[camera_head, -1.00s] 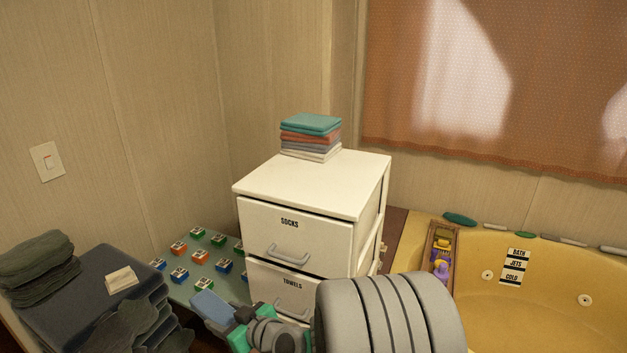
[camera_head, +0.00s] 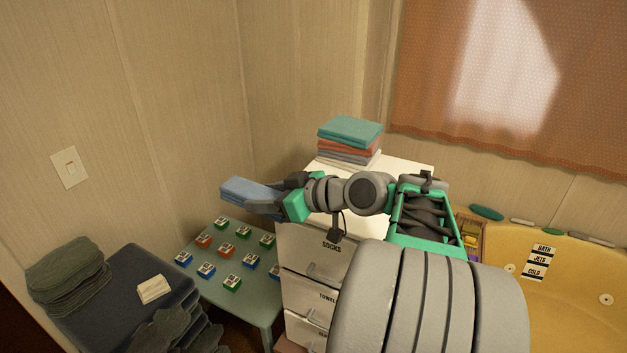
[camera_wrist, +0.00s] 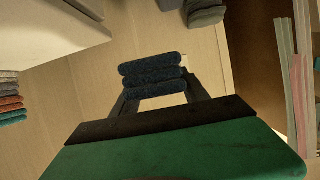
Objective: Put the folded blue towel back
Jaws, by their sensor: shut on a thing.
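My gripper (camera_head: 272,198) is shut on the folded blue towel (camera_head: 240,190). It holds the towel out in the air to the left of the white drawer cabinet (camera_head: 400,172), near the height of its top. In the wrist view the towel (camera_wrist: 152,72) looks dark and sits between my two fingers (camera_wrist: 156,92). A neat stack of folded towels (camera_head: 350,140), teal on top with red, grey and white below, stands on the cabinet top. Part of the cabinet top is hidden behind my arm. The drawers are labelled socks and towels.
A low green table (camera_head: 250,300) with several small coloured boxes is below the towel. A dark blue surface (camera_head: 125,275) at left holds dark cloths (camera_head: 65,272) and a small white cloth (camera_head: 153,289). A yellow tub (camera_head: 575,275) is at right. Walls close the corner behind.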

